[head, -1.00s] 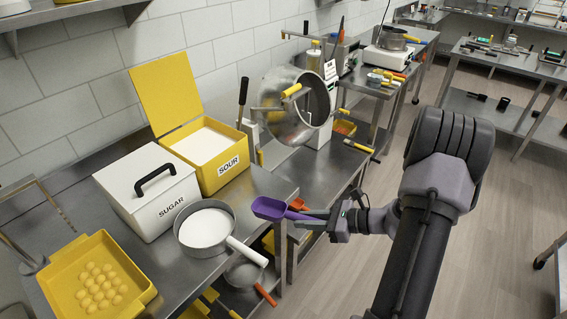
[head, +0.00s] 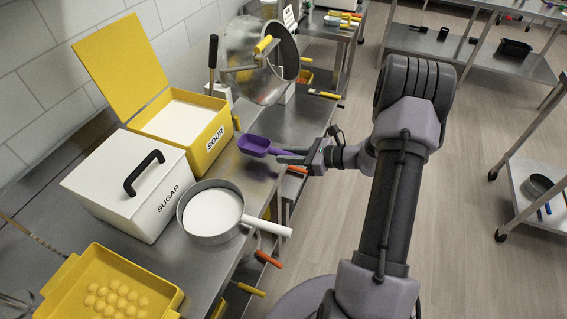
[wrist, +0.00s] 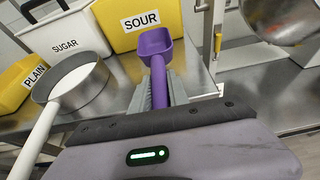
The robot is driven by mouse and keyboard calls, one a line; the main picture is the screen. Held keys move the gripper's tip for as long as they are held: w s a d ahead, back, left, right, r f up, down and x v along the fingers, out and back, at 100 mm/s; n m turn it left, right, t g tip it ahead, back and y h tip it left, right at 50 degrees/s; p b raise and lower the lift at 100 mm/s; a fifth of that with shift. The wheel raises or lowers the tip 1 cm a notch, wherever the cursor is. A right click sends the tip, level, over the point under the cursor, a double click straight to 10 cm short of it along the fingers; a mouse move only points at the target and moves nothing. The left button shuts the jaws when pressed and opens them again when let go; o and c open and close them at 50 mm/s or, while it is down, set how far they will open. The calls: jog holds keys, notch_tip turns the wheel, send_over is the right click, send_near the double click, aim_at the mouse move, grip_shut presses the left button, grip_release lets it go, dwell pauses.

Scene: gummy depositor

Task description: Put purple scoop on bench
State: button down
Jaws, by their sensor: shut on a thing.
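My gripper (head: 303,158) is shut on the handle of the purple scoop (head: 254,145). In the head view the scoop's bowl points left, over or near the right edge of the steel bench (head: 222,263). In the wrist view the purple scoop (wrist: 154,45) points away from my gripper (wrist: 158,92), its bowl in front of the yellow SOUR bin. I cannot tell whether the bowl touches the bench top. The gripper's fingers hide part of the handle.
On the bench stand the yellow SOUR bin (head: 205,152) with raised lid, the white SUGAR box (head: 95,190), a white-filled pan (head: 185,232) with its handle overhanging the edge, and a yellow tray (head: 65,303). A tilted steel drum (head: 245,72) stands behind.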

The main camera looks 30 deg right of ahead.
aim_at(284, 166)
jog(key=shift+w+a+f+b, duration=0.1)
jog(key=shift+w+f+b, duration=0.15)
jog(key=shift+f, duration=0.35)
jog(key=shift+w+f+b, duration=0.2)
jog(key=shift+f+b, duration=0.1)
jog(key=shift+f, duration=0.25)
jog(key=shift+w+a+f+b, duration=0.1)
jog(key=shift+w+f+b, duration=0.15)
jog(key=shift+f, duration=0.35)
jog(key=shift+s, duration=0.1)
jog(key=shift+f, duration=0.2)
jog(key=c, duration=1.3)
grip_release()
